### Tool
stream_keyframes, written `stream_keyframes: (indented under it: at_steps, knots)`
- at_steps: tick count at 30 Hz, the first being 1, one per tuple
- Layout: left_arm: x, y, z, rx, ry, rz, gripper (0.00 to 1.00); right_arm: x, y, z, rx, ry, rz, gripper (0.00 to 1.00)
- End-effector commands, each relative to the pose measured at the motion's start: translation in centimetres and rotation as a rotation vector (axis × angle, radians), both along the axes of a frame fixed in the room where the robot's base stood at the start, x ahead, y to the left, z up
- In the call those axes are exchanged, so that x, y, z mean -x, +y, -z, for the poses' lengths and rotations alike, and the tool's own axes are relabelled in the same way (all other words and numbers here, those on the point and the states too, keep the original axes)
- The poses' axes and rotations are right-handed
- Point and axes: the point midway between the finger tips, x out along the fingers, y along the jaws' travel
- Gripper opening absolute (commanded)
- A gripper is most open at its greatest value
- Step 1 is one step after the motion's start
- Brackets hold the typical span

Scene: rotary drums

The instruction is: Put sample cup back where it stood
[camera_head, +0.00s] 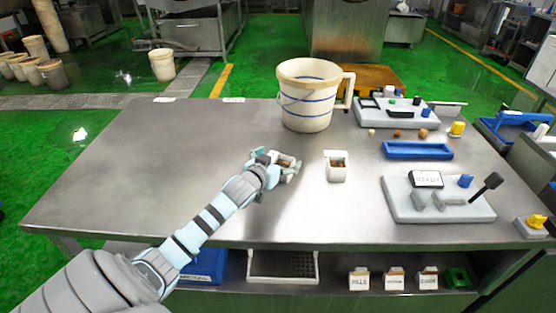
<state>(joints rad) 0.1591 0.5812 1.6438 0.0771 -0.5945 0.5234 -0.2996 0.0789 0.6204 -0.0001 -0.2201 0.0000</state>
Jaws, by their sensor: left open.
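My left gripper (281,160) is open, low over the middle of the table, and apart from this cup. A small brown patch with a pale edge (286,161) shows between its fingers; I cannot tell whether this is a second cup. The frame does not show which one is the sample cup. My right gripper is not in view.
A large cream pitcher (308,95) with blue bands stands behind. Small lumps (397,133) lie near the rack. The table's left side (140,170) is clear.

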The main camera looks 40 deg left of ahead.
Motion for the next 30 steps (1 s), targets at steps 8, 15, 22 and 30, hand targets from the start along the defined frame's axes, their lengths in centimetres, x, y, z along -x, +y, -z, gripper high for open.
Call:
stream_keyframes:
  at_steps: [8,15,22,30]
  knots:
    - [3.1,-0.8,-1.2,-0.004,0.003,0.003,0.92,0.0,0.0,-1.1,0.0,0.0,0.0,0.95]
    - [8.8,-2.3,-3.1,-0.003,0.003,0.004,0.92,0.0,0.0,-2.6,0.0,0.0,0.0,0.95]
    - [11.1,-2.8,-3.7,0.0,-0.001,0.001,0.92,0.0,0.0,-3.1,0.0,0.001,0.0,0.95]
    - [11.1,-2.8,-3.6,0.001,-0.001,0.0,0.92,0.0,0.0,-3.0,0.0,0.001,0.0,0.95]
